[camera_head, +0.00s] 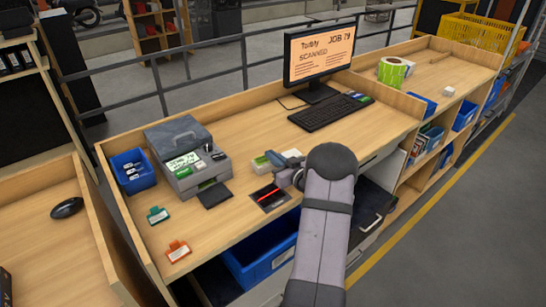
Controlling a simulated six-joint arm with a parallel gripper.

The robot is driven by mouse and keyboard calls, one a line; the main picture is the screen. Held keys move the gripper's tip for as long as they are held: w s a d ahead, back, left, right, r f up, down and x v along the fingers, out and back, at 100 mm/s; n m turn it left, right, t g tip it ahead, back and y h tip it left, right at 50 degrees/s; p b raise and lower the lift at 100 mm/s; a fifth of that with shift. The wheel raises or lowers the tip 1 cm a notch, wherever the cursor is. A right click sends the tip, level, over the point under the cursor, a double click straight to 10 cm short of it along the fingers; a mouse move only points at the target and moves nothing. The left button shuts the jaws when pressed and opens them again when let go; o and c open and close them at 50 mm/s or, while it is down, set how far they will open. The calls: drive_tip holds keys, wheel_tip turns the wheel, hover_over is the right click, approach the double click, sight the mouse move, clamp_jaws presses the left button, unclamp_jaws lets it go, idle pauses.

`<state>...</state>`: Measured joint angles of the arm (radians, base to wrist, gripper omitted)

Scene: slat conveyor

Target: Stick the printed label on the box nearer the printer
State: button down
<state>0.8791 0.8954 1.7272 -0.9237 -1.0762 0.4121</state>
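The grey printer (188,158) stands on the left part of the wooden bench, with a lit green-white display and a dark flap at its front. A small green strip shows at its front slot; I cannot tell if it is a printed label. A small pale box with green (262,164) lies right of the printer, beside my gripper. A second box is not clearly seen. My gripper (284,168) is low over the bench, at the black scanner pad (270,198) with a red line. My arm partly hides it, and I cannot tell whether its fingers hold anything.
A monitor (318,54) reading "JOB 79 SCANNED" and a keyboard (327,112) stand behind my gripper. A blue bin (133,182) is left of the printer. Teal (158,215) and orange (178,251) tags lie in front. A green roll (392,72) is at right.

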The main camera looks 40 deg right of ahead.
drive_tip(key=shift+a+f+b, duration=0.1)
drive_tip(key=shift+f+b, duration=0.35)
drive_tip(key=shift+f, duration=0.2)
idle(1.8)
drive_tip(key=c, duration=1.5)
unclamp_jaws()
drive_tip(key=shift+r, duration=0.1)
drive_tip(key=shift+c, duration=0.2)
drive_tip(key=shift+r, duration=0.15)
wheel_tip(320, 180, up, 7)
drive_tip(key=p, duration=0.5)
